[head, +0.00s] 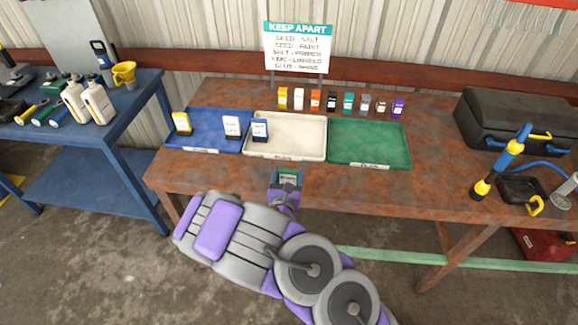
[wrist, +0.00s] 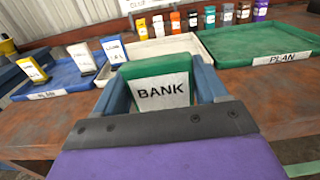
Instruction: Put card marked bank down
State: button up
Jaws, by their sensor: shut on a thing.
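The blue tray (head: 180,141), the white tray (head: 300,152) and the green tray (head: 368,145) stand side by side. A yellow-topped card (head: 181,123) and a white card (head: 232,126) stand in the blue tray. A blue-topped card (head: 260,130) stands at the white tray's left side.
A row of several small coloured packets (head: 340,102) stands behind the trays. A KEEP APART sign (head: 298,48) is at the back. A black case (head: 515,120) and a yellow-blue pump (head: 502,160) are on the right. The green tray is empty.

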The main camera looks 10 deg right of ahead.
jog(key=w+d+f+b, duration=0.1)
jog(key=w, duration=0.2)
jog(key=w+d+f+b, duration=0.1)
jog(key=w+f, duration=0.1)
jog(key=w, duration=0.1)
jog(key=w+f+b, duration=0.1)
jog(key=w, duration=0.2)
jog(key=shift+w+d+f, duration=0.25)
jog(key=shift+w+d, duration=0.1)
jog(key=shift+d, duration=0.05)
jog(key=shift+r, duration=0.1)
jog(key=o, duration=1.1)
jog(key=shift+s+a, duration=0.1)
jog(key=p+v, duration=0.2)
jog(key=v, duration=1)
